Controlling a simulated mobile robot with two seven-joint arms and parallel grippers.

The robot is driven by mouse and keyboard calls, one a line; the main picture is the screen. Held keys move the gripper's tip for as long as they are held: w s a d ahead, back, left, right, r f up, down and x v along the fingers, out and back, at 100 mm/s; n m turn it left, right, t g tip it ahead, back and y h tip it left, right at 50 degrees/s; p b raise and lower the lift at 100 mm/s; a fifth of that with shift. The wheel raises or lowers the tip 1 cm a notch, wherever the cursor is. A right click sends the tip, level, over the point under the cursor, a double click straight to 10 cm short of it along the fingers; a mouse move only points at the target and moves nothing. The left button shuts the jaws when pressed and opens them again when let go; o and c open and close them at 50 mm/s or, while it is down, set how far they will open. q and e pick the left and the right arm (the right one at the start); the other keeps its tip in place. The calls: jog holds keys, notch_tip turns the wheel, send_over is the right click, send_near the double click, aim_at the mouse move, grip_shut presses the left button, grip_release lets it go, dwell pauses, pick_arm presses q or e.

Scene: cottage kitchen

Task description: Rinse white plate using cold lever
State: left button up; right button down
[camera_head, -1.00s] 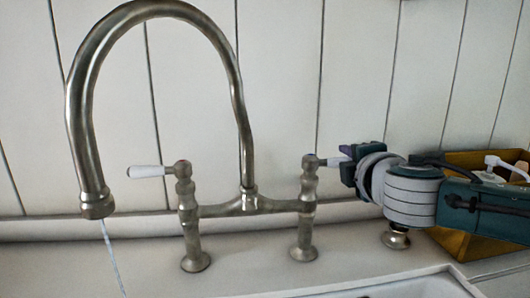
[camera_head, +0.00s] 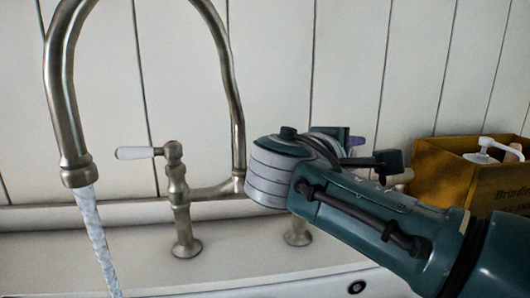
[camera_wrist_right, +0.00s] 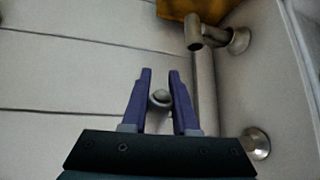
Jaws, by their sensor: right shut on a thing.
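The metal tap (camera_head: 62,100) arches over the sink, and a thick stream of water (camera_head: 97,235) runs from its spout. The white hot lever (camera_head: 135,153), with a red mark, points left. The right-hand cold lever is hidden behind my right arm in the head view. My right gripper (camera_head: 350,140) is at that side, mostly covered by its own wrist. In the right wrist view, its purple fingers (camera_wrist_right: 160,78) are shut on the rounded end of the cold lever (camera_wrist_right: 160,98). The white plate is not in view. My left gripper is not in view.
A wooden box (camera_head: 445,172) with a white pump bottle (camera_head: 490,150) stands at the right against the panelled wall. The sink rim (camera_head: 270,285) crosses the bottom. A metal fitting (camera_wrist_right: 205,35) sticks out near my right gripper. Counter left of the tap is clear.

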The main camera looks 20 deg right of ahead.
jog(key=shift+s+a+m+g, duration=0.15)
jog(key=shift+m+g, duration=0.15)
jog(key=shift+g, duration=0.1)
jog(key=c, duration=0.7)
grip_release()
jog(key=v, duration=1)
jog(key=shift+f+b, duration=0.2)
jog(key=shift+b, duration=0.15)
